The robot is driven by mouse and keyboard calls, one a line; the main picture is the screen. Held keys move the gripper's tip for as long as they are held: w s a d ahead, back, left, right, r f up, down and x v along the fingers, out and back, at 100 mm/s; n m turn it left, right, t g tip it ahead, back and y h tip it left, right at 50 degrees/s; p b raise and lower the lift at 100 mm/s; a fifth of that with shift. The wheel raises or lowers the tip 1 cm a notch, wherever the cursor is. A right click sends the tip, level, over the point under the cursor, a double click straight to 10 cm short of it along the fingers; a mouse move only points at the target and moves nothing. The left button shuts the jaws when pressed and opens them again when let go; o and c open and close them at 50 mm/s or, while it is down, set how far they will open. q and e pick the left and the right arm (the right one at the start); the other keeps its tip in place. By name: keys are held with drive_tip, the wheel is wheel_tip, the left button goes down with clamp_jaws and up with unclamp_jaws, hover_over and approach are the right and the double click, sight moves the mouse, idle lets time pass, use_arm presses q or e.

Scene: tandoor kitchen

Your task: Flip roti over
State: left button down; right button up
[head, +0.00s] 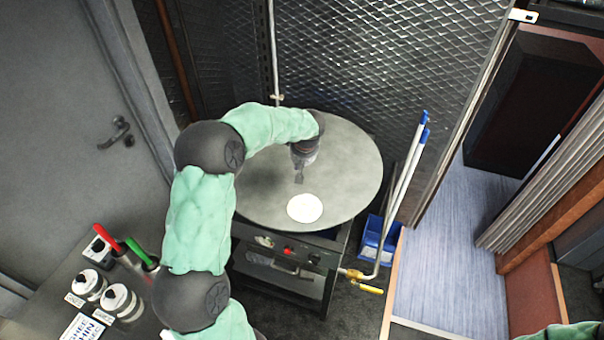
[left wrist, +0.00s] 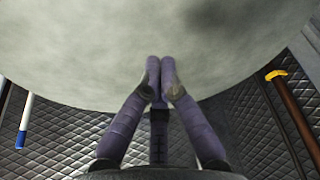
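The roti (head: 305,208) is a pale round disc lying flat on the big grey round griddle (head: 352,160), near its front edge. My left gripper (head: 299,179) points down over the griddle, just behind the roti in the head view. In the left wrist view its two fingertips (left wrist: 160,62) are together with nothing seen between them, over the griddle surface (left wrist: 80,50). I cannot tell whether the tips touch the griddle. The roti does not show in the left wrist view. My right gripper is out of view.
A black stove stand (head: 285,275) carries the griddle. Blue-tipped white poles (head: 405,185) and a blue bin (head: 376,240) stand right of it. A counter at lower left holds white jars (head: 120,300) and red- and green-handled tools (head: 107,238). A quilted metal wall is behind.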

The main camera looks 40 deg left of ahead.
sight(299, 189)
use_arm(q)
drive_tip(key=x, duration=0.3)
drive_tip(key=b+x, duration=0.1)
drive_tip(key=x, duration=0.5)
drive_tip(key=shift+s+f+b, duration=0.2)
drive_tip(key=shift+f+b, duration=0.2)
drive_tip(key=shift+f, duration=0.05)
drive_tip(key=d, duration=0.1)
drive_tip(key=s+d, duration=0.1)
drive_tip(key=shift+s+d+r, duration=0.2)
drive_tip(key=shift+s+d, duration=0.1)
drive_tip(key=shift+d, duration=0.05)
drive_tip(key=shift+s+d, duration=0.2)
drive_tip(key=shift+d, duration=0.15)
